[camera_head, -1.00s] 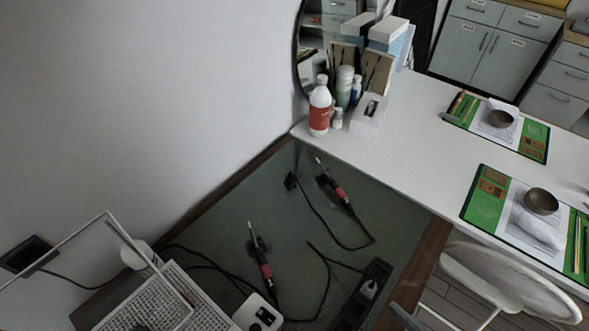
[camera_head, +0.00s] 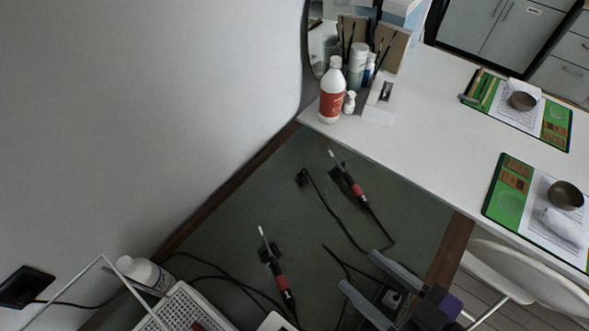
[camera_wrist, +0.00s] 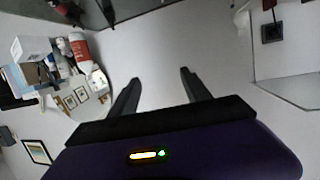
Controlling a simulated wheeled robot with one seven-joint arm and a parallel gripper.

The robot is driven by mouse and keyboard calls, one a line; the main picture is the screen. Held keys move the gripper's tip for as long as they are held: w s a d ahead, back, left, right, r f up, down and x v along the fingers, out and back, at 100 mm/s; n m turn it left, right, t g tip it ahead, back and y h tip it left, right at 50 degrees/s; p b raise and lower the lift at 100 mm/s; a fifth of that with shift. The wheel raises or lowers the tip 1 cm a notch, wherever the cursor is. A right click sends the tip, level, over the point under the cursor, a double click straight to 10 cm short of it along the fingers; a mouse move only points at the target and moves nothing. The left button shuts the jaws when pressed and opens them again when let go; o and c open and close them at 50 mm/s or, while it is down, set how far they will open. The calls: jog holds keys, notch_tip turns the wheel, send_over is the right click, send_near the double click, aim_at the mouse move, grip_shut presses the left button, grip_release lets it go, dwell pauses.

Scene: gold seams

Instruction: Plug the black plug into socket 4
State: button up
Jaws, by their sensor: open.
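A black plug (camera_head: 302,178) lies on the dark green mat in the head view, with a black cable running from it. A black socket strip (camera_head: 392,298) is at the lower right of the mat, partly hidden by my gripper. A pale item sits in it; no socket numbers are readable. My gripper (camera_head: 360,270) is open and empty, in front of the strip in the picture, to the lower right of the plug and apart from it. In the wrist view, my gripper (camera_wrist: 160,76) has nothing between its fingers and faces the pale wall.
Two red-and-black soldering irons (camera_head: 348,182) (camera_head: 278,278) lie on the mat (camera_head: 225,225) among loose cables. A red-labelled bottle (camera_head: 332,92) stands on the white table (camera_head: 430,130). A white bottle (camera_head: 145,272) and basket (camera_head: 180,310) are lower left. A black wall outlet (camera_head: 25,287) is at left.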

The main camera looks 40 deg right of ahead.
jog(key=w+d+f+m+g+h, duration=0.1)
jog(key=w+d+f+m+g, duration=0.4)
jog(key=w, duration=1)
jog(key=w+d+f+m+h, duration=0.15)
jog(key=w+d+m, duration=0.25)
jog(key=w+d, duration=0.7)
jog(key=w+d+f+m+g, duration=0.3)
jog(key=w+f+m, duration=0.1)
jog(key=w, duration=1.4)
jog(key=m+g+y, duration=0.3)
jog(key=m+g, duration=0.3)
jog(key=g, duration=0.1)
send_over(299, 173)
jog(key=shift+h, duration=0.25)
notch_tip(299, 173, down, 5)
jog(key=shift+d+r, duration=0.1)
jog(key=shift+r, duration=0.1)
jog(key=shift+f, duration=0.1)
